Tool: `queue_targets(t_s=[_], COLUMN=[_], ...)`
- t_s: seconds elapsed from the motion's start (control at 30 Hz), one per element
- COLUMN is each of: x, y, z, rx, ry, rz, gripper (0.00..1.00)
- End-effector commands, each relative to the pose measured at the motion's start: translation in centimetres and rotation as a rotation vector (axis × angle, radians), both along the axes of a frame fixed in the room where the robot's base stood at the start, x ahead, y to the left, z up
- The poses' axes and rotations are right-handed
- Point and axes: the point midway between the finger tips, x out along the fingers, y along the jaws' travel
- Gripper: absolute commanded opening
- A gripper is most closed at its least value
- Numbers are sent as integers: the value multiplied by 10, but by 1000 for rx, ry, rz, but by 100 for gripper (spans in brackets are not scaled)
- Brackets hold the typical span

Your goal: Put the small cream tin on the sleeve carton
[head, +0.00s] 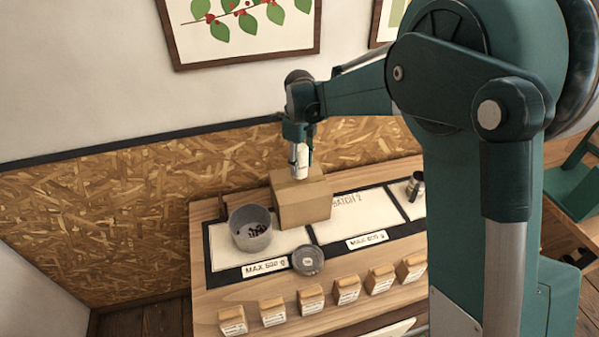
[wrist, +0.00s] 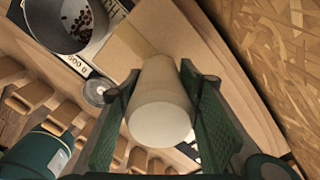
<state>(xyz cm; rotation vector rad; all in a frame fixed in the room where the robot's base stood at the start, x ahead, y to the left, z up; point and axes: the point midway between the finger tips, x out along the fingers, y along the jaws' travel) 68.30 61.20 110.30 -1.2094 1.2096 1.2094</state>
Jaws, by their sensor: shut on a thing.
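The small cream tin (head: 299,163) is a pale upright cylinder. My gripper (head: 298,142) is shut on it from above. In the wrist view the tin (wrist: 160,108) sits between my two dark green fingers, its round end facing the camera. The sleeve carton (head: 302,208) is a plain tan cardboard box standing on the bench. The tin is over the carton's top in the head view, its lower end close to that top. I cannot tell whether they touch. The carton also shows behind the tin in the wrist view (wrist: 128,48).
A grey pot (head: 250,240) with dark beans stands left of the carton. A round grey disc (head: 308,260) lies in front. Several small wooden blocks with labels (head: 311,300) line the bench front. A dark metal canister (head: 415,186) stands at right. A chipboard wall (head: 110,215) rises behind.

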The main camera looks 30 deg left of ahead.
Motion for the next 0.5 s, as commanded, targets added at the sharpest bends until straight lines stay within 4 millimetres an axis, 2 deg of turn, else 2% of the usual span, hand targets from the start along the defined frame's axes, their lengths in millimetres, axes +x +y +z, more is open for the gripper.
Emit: queue_targets(t_s=[0.33,0.5], x=[0,0], y=[0,0], z=[-2,-13], rx=[0,0], ry=[0,0], rz=[0,0], gripper=[18,18])
